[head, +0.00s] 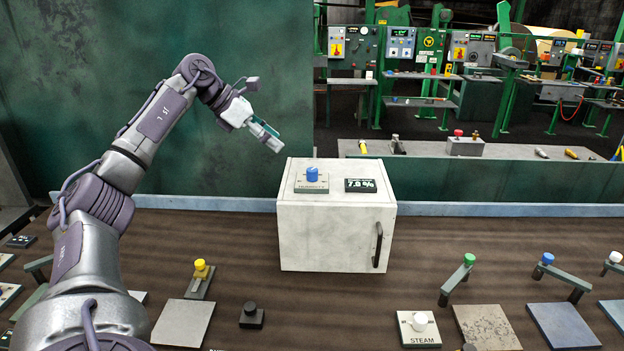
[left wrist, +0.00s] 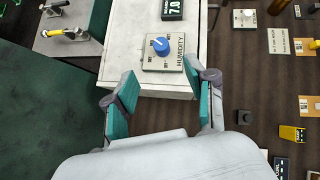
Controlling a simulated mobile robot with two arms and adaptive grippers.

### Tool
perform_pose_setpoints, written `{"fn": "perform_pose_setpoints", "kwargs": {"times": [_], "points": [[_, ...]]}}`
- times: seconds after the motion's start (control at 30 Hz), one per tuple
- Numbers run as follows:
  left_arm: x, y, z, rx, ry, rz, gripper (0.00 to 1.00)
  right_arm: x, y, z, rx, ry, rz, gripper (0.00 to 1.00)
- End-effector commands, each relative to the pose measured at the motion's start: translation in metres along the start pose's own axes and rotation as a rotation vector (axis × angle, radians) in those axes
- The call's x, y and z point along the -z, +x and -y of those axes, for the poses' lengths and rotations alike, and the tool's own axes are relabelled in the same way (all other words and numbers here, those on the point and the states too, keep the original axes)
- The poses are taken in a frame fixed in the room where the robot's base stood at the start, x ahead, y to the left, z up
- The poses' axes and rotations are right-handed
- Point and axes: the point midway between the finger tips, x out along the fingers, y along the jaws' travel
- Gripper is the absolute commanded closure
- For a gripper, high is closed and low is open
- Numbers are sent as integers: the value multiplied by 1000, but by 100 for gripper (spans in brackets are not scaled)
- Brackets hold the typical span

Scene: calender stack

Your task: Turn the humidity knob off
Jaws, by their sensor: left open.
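The humidity knob (head: 312,174) is a blue knob on a light plate labelled HUMIDITY, on top of a white box (head: 300,235). A small black display (head: 360,185) with pale digits sits to its right. The knob also shows in the left wrist view (left wrist: 160,45), with a pale pointer line on it. My left gripper (head: 268,136) is up and to the left of the knob, apart from it. In the left wrist view my left gripper (left wrist: 160,85) is open and empty, with the knob beyond its teal fingertips. My right gripper is not in view.
The white box has a black handle (head: 378,245) on its front. On the brown table stand a yellow-topped lever (head: 200,272), a small black knob (head: 251,316), a white STEAM knob (head: 419,322), and green and blue levers. A green wall (head: 250,60) is behind my left arm.

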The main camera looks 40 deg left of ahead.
Motion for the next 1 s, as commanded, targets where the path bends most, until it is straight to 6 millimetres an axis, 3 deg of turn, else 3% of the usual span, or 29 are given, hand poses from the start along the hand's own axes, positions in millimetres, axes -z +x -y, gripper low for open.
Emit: {"fn": "perform_pose_setpoints", "kwargs": {"times": [0.17,0.6,0.8,1.0], "points": [[0,21,1,4,0,-4,44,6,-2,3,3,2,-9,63],[-2,109,1,4,-1,-2,44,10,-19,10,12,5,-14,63],[-1,130,0,1,0,0,44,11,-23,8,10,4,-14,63],[0,136,0,0,0,0,44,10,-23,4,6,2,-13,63]]}}
